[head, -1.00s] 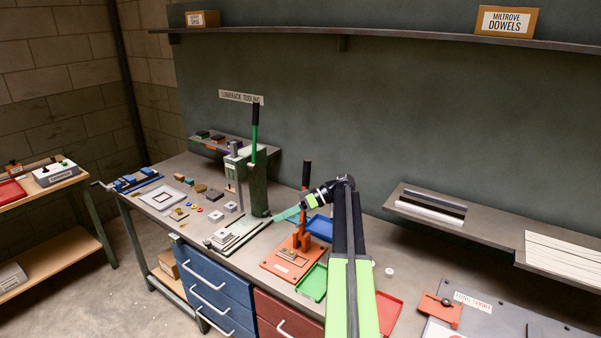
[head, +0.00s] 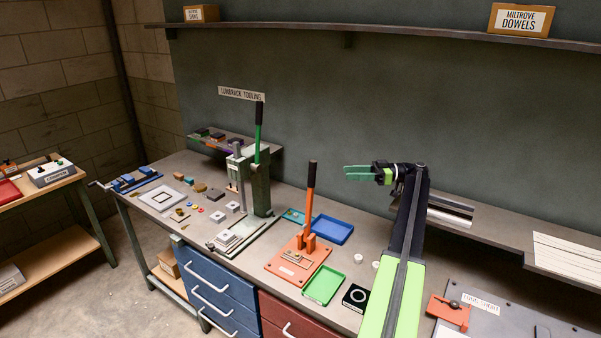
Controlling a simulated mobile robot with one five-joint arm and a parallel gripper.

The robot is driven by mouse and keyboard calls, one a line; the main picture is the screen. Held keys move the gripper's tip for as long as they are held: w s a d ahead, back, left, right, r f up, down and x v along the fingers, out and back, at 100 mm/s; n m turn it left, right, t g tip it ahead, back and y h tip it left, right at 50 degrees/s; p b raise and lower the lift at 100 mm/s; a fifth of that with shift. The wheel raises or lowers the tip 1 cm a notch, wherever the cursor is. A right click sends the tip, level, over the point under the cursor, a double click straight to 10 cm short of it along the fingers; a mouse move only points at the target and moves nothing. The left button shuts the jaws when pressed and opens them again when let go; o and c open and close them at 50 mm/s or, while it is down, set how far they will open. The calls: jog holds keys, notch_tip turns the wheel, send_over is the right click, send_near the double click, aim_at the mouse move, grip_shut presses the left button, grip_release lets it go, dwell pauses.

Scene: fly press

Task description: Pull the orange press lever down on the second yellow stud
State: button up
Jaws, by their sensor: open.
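The orange press (head: 285,262) stands on the bench, its base lying flat. Its orange lever (head: 308,212) is upright with a black grip (head: 312,174) at the top. A small pale workpiece or fixture (head: 297,257) sits on the press base; I cannot make out a yellow stud there. My gripper (head: 347,173) is open and empty, its green fingers pointing left. In the picture it lies right of the lever's grip, apart from it, at about grip height.
A tall green press (head: 259,188) stands to the left. A shelf (head: 480,219) runs behind my arm at right.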

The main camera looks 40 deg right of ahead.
jog(key=x, duration=1.7)
jog(key=shift+a, duration=0.15)
jog(key=shift+w, duration=0.15)
grip_shut()
dwell(0.4)
